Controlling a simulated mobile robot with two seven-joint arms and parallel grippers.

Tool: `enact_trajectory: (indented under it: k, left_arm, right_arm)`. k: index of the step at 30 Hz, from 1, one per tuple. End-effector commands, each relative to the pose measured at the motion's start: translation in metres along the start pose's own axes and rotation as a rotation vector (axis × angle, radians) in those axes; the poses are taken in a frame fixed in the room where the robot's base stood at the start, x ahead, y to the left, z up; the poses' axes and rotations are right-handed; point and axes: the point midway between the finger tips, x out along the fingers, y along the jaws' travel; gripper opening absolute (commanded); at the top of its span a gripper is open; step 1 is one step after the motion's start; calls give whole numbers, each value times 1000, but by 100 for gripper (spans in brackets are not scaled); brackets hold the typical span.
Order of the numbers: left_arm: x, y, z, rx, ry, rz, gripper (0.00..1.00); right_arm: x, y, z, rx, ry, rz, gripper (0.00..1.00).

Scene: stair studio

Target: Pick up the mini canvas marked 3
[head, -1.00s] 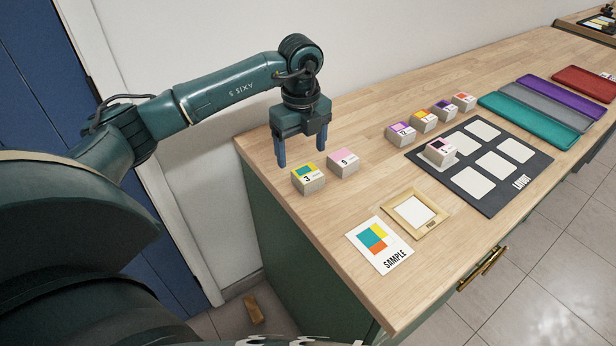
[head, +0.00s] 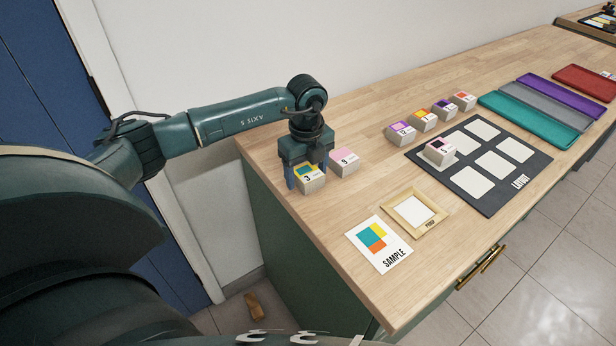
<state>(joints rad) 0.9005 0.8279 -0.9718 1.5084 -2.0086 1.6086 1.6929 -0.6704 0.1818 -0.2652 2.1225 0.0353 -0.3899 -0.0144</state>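The mini canvas marked 3 (head: 311,184) is a small block with a teal and yellow top. It sits on the wooden counter near its left edge. My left gripper (head: 307,176) is lowered over it, with one finger at its left side and the other at its far right side. The fingers look apart, around the block; I cannot tell whether they touch it. The block appears to rest on the counter. My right gripper is not in view.
A pink-topped canvas (head: 344,161) stands close to the right of the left gripper. Several more canvases stand farther back, one on the dark layout board (head: 478,200). A sample card (head: 379,262) and a wooden frame (head: 434,222) lie in front. Coloured trays (head: 545,110) lie at the right.

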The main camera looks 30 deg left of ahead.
Motion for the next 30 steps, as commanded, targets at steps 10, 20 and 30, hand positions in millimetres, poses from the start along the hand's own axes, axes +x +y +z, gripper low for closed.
enact_trajectory:
  k: [10, 20, 30]
  left_arm:
    - [0, 0, 0, 0, 0, 0, 39]
    - [-1, 0, 0, 0, 0, -1, 28]
    - [-51, -1, 1, 0, -2, -5, 28]
  right_arm:
    - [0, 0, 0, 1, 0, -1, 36]
    - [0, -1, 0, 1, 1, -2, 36]
    - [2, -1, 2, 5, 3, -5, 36]
